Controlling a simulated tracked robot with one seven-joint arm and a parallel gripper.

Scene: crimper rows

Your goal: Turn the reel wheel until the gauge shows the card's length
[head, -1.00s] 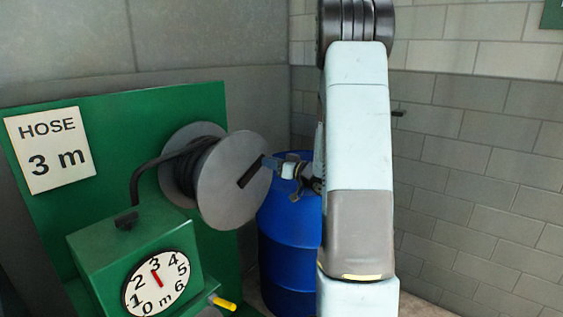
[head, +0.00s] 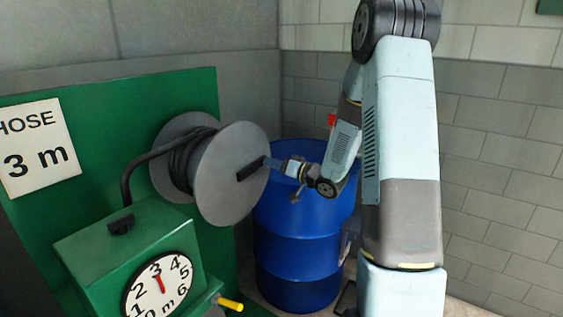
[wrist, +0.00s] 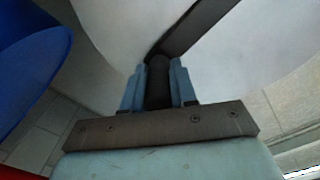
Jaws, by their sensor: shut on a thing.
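The reel wheel (head: 230,185) is a grey disc with a dark crank bar (head: 250,169) slanting up to the right across its face. My gripper (head: 271,163) is at the bar's upper right end. The wrist view shows its two blue fingers (wrist: 158,88) shut on a dark upright handle (wrist: 158,75), with the bar running up to the right behind. The gauge (head: 159,287) is a white dial marked in metres; its red needle points at about 3. The dial's bottom is cut off. The card (head: 38,150) reads HOSE 3 m; its left edge is cut off.
A black hose (head: 140,165) runs from the reel down to the green box (head: 110,245). A yellow-tipped lever (head: 230,303) sticks out beside the gauge. A blue barrel (head: 300,235) stands just behind and below my gripper. A block wall closes the right side.

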